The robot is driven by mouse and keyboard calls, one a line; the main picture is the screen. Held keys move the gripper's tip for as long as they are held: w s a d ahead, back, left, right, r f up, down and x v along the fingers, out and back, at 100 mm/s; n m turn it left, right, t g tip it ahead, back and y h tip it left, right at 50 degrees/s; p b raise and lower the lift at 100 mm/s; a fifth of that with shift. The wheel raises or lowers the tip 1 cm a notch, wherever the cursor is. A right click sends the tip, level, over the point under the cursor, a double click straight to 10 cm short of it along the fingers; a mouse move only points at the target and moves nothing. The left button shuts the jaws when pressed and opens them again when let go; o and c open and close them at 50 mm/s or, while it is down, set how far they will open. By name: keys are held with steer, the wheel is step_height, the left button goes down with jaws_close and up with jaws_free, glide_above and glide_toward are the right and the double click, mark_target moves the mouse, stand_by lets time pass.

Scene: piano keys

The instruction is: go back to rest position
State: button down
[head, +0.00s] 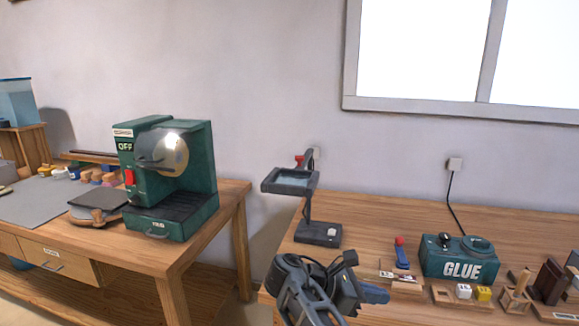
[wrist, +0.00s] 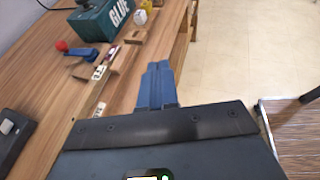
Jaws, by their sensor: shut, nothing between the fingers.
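My gripper (head: 374,294) has blue fingers and is low in front of the right workbench in the head view, its fingers pointing right. In the wrist view my gripper (wrist: 156,66) has its two blue fingers together, shut and empty. It is over the front edge of the bench, apart from the objects on it. Part of the bench behind my arm is hidden in the head view.
The right workbench (head: 345,252) holds a magnifier stand (head: 318,233), a green GLUE box (head: 458,260), a red-and-blue tool (head: 401,255) and small blocks. A green machine (head: 170,180) stands on the left bench (head: 215,215). Open floor (wrist: 240,60) lies right in the wrist view.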

steer(key=s+d+f+t+y, duration=0.1)
steer(key=s+f+y, duration=0.1)
steer(key=s+f, duration=0.3)
steer(key=s+f+m+t+y, duration=0.1)
steer(key=s+f, duration=0.1)
steer(key=f, duration=0.6)
steer(key=s+d+f+t+y, duration=0.1)
steer(key=s+f+y, duration=0.1)
steer(key=s+f, duration=0.3)
steer(key=s+a+f+m+t+y, duration=0.1)
steer(key=s+f+m+y, duration=0.2)
steer(key=s, duration=0.5)
steer(key=s+f+m+t+y, duration=0.1)
steer(key=s+f+m+y, duration=0.1)
steer(key=s+f, duration=0.45)
steer(key=s+r+m+t+y, duration=0.4)
steer(key=s+r+m, duration=0.2)
steer(key=s+r, duration=0.85)
steer(key=s+d+r+m+t, duration=0.1)
steer(key=s+r+m+t, duration=0.1)
steer(key=r, duration=0.7)
steer(key=s+d+r+m+t, duration=0.1)
steer(key=s+r+m, duration=0.4)
steer(key=r, duration=0.5)
steer(key=shift+s+t+h, duration=0.3)
steer(key=shift+s+t, duration=0.3)
steer(key=shift+s, duration=0.65)
steer(key=shift+d, duration=0.1)
